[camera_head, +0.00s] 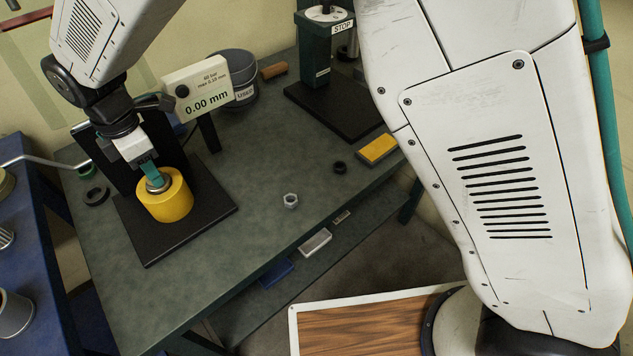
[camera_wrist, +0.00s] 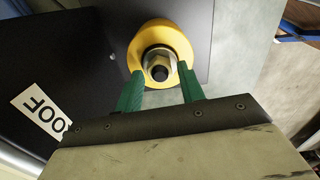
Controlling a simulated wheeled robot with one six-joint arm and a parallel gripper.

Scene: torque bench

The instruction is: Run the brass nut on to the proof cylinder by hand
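The yellow proof cylinder (camera_head: 172,202) stands upright on a black base plate at the left of the bench. In the wrist view, the cylinder (camera_wrist: 172,30) has a dark threaded stud (camera_wrist: 159,73) at its centre, with a pale hex nut (camera_wrist: 158,54) around it. Its colour reads silvery to pale brass; how far it is threaded on cannot be told. My gripper (camera_head: 153,178) points down over the cylinder's top. In the wrist view its two green fingers (camera_wrist: 163,78) stand apart on either side of the stud and nut, with gaps visible.
A loose grey hex nut (camera_head: 290,201) and a black ring (camera_head: 339,167) lie on the bench (camera_head: 240,240). A gauge box reading 0.00 mm (camera_head: 198,88) and a USED bucket (camera_head: 238,75) stand behind. A STOP-labelled stand (camera_head: 315,55) is farther back. The bench's middle is mostly clear.

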